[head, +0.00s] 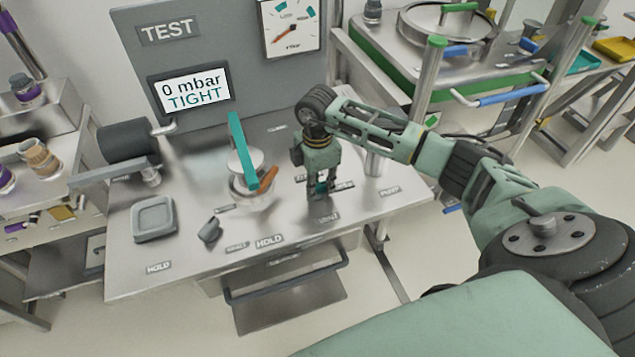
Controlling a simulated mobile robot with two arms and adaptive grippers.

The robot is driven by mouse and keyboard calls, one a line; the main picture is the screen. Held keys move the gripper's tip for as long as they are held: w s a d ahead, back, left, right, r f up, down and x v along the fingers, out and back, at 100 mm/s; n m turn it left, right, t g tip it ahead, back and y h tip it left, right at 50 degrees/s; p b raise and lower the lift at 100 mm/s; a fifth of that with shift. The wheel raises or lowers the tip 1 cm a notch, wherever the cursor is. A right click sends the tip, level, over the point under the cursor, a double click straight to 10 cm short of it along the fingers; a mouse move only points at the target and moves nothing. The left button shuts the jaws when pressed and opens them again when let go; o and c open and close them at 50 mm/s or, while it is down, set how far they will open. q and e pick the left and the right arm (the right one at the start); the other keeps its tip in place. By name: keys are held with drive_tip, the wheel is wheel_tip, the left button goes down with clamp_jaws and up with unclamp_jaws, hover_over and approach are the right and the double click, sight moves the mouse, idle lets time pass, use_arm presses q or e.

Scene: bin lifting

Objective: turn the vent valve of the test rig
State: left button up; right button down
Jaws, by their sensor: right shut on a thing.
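The test rig (142,254) is a metal bench with a grey back panel marked TEST. My right gripper (322,192) points down at the bench's right half, its fingers shut on the vent valve (321,186). Only a small teal part of the valve shows between the fingers; the rest is hidden. The screen (194,90) reads 0 mbar TIGHT. A dial gauge (291,27) is on the panel above. My left gripper is not in view.
A clamp with a teal bar (238,142) and an orange lever (268,177) stands left of my right gripper. A grey square pad (154,219) and a dark knob (209,230) are further left. A steel vessel stand (395,70) is behind my right arm.

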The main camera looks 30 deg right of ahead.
sight(317, 185)
drive_tip(key=shift+m, duration=0.6)
drive_tip(key=c, duration=1.6)
unclamp_jaws()
drive_tip(key=shift+r, duration=0.2)
wheel_tip(317, 185, up, 12)
drive_tip(key=shift+f, duration=0.2)
